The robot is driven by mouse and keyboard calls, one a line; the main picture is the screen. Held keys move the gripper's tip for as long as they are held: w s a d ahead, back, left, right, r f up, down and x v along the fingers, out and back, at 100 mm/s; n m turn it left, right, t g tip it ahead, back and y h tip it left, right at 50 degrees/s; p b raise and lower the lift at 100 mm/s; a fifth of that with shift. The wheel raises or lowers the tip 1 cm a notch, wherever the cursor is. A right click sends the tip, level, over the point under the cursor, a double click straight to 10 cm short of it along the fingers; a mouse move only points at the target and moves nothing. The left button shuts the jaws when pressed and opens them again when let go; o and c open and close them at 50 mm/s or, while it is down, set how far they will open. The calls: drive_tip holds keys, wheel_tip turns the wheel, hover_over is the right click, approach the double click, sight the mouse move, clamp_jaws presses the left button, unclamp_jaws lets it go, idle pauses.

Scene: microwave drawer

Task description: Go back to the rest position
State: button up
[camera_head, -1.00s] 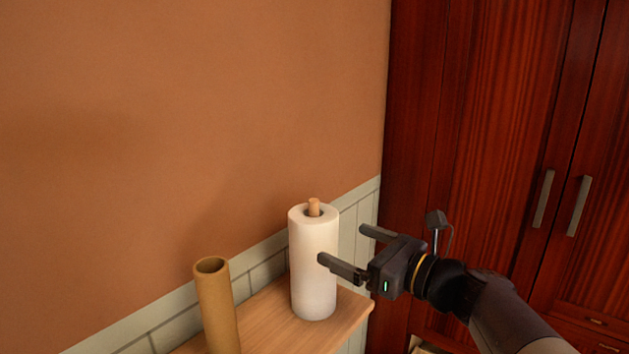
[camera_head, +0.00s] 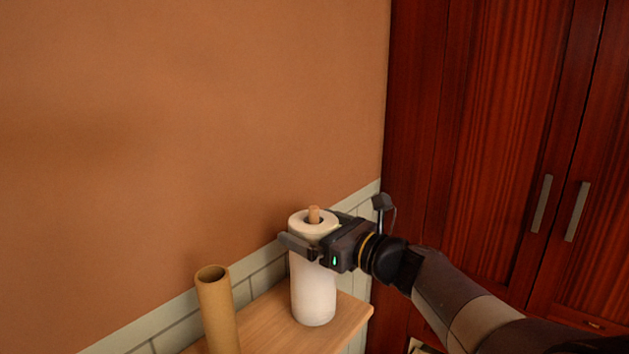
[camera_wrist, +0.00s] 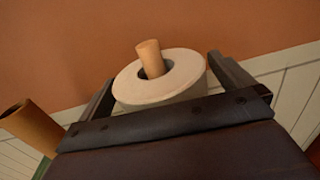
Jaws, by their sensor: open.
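My gripper (camera_head: 305,230) is open, with its fingers reaching either side of the upper part of a white paper towel roll (camera_head: 313,290). In the wrist view the roll (camera_wrist: 160,88) sits between the two fingers, with a gap visible at the right finger. I cannot tell whether the left finger touches it. The roll stands upright on a wooden post (camera_head: 314,214), whose tip shows above it. My arm comes in from the lower right.
A brown cardboard tube (camera_head: 216,310) stands left of the roll on a wooden shelf (camera_head: 262,325). An orange wall with pale tiles (camera_head: 268,275) is behind. A dark red wooden cabinet (camera_head: 480,130) with two metal handles stands at the right. The air above the shelf is clear.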

wheel_tip(320, 180, up, 15)
drive_tip(key=p, duration=1.2)
drive_tip(key=shift+s, duration=0.1)
